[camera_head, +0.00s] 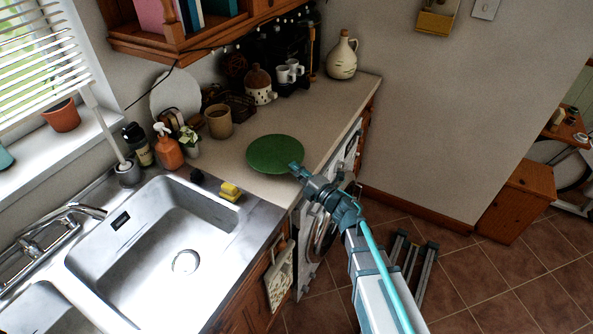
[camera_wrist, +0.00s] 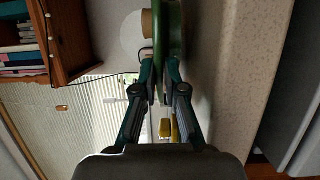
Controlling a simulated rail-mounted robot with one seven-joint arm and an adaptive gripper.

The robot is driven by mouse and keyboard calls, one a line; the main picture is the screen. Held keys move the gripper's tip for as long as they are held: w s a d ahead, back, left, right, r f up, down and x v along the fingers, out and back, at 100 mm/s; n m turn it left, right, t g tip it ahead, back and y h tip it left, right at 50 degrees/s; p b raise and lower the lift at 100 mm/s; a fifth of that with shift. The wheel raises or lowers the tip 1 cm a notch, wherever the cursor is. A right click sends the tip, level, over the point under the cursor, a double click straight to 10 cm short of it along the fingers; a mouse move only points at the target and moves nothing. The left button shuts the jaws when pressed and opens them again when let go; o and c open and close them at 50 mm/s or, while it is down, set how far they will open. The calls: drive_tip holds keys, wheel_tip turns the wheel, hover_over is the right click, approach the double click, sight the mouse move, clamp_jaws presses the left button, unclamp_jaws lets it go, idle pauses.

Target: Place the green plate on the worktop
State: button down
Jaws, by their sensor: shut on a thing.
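The green plate (camera_head: 275,154) is level over the beige worktop (camera_head: 335,103), between the sink and the back wall. My gripper (camera_head: 297,168) is shut on the plate's near right rim. In the wrist view, the plate (camera_wrist: 172,35) shows edge-on between the fingertips (camera_wrist: 159,72), close to the speckled worktop surface (camera_wrist: 245,60). A shadow lies beside it there. I cannot tell whether the plate's underside touches the worktop. The gripper hides a small part of its rim.
A yellow sponge (camera_head: 230,190) lies by the sink (camera_head: 165,240). A jug (camera_head: 342,55) stands at the back. Worktop right of the plate is clear.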

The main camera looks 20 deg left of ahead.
drive_tip(key=shift+f+b, duration=0.45)
drive_tip(key=shift+f, duration=0.1)
drive_tip(key=c, duration=1.2)
unclamp_jaws()
drive_tip(key=shift+c, duration=0.2)
drive_tip(key=shift+f, duration=0.2)
drive_tip(key=shift+s, duration=0.1)
